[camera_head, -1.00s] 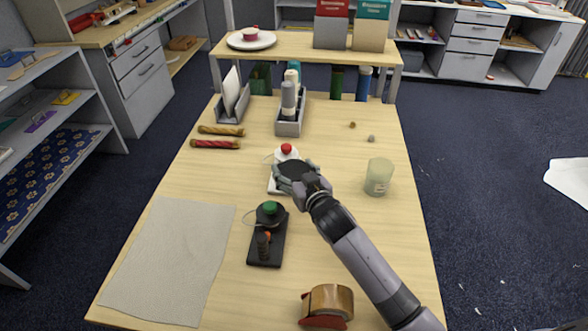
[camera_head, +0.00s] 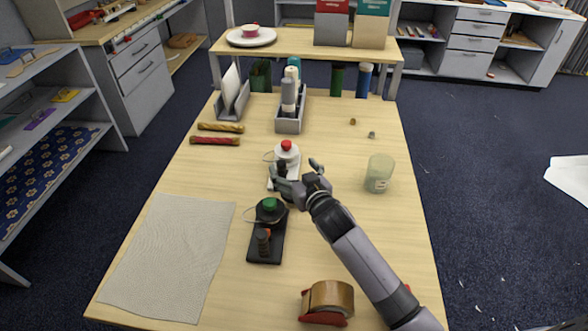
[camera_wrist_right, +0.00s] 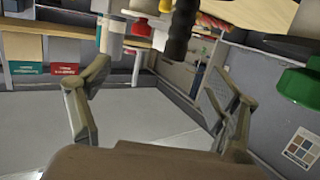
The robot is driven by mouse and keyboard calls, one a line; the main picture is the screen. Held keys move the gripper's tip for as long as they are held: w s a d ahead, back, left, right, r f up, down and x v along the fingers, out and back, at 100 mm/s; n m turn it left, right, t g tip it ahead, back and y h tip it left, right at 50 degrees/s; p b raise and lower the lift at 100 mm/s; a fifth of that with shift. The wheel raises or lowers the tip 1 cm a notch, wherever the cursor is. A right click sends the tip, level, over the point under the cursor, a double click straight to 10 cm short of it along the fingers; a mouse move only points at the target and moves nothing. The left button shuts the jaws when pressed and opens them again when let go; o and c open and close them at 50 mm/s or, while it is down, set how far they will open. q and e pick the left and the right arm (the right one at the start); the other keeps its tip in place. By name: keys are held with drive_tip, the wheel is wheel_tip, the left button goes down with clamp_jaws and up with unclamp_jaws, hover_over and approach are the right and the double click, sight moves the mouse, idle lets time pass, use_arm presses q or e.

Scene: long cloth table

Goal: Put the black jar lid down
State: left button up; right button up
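My right gripper (camera_head: 298,174) is over the middle of the table, beside a white device with a red knob (camera_head: 286,155). Its fingers are spread, and in the right wrist view the gripper (camera_wrist_right: 155,95) has nothing between them. I cannot make out the black jar lid in either current view; the hand and arm may hide it. A dark upright handle (camera_head: 281,169) by the fingers seems to belong to the white device. A pale green jar (camera_head: 379,174) stands upright to the right of the gripper. My left gripper is out of view.
A black device with a green knob (camera_head: 268,240) stands nearer, left of my arm. A tape dispenser (camera_head: 328,301) is at the front edge. A grey mat (camera_head: 170,260) covers the front left. A bottle tray (camera_head: 290,125) stands behind. Table around the pale jar is clear.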

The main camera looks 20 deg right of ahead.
drive_tip(key=shift+o, duration=0.2)
drive_tip(key=shift+r, duration=0.3)
drive_tip(key=shift+r+p, duration=0.5)
drive_tip(key=shift+r, duration=0.1)
drive_tip(key=b+v, duration=0.2)
drive_tip(key=v, duration=1)
drive_tip(key=shift+f, duration=0.35)
